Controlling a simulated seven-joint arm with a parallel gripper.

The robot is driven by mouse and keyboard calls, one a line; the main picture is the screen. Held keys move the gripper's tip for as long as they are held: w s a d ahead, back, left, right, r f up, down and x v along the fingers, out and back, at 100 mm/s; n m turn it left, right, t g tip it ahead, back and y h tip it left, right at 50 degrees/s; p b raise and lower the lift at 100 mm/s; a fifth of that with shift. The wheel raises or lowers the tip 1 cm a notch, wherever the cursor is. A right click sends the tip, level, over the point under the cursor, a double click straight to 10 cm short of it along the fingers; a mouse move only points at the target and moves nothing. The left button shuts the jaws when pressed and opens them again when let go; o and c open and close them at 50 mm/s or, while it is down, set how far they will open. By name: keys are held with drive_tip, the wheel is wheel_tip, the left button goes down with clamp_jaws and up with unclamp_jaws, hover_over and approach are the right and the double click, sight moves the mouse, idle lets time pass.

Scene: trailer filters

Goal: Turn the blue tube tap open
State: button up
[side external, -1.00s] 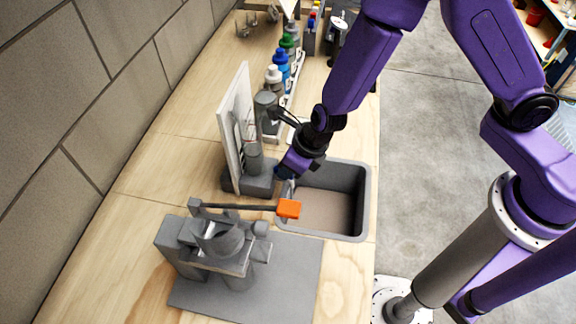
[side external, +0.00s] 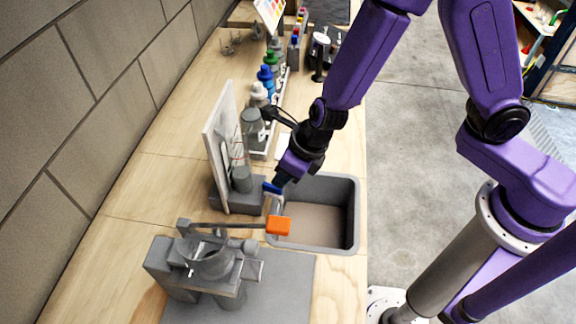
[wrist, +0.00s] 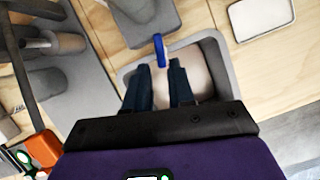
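The blue tube tap (wrist: 159,48) shows in the wrist view as an upright blue lever at the near side of a grey block (wrist: 143,20). In the side view a small blue piece (side external: 271,187) shows beside the grey block, above the sink's left edge. My gripper (wrist: 160,66) is open, with its two dark fingers apart and the lever lined up with the gap between their tips. I cannot tell whether either finger touches it. My gripper (side external: 279,183) points down and left toward the tap in the side view and hides part of it.
A grey sink (side external: 351,215) lies below my gripper. A white panel (side external: 215,150) stands behind the tap. A grey press with an orange-ended lever (side external: 279,226) is close by. Several bottles (side external: 266,80) stand farther back. Bare wood (side external: 110,220) lies at the left.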

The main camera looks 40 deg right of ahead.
drive_tip(key=shift+v, duration=1.2)
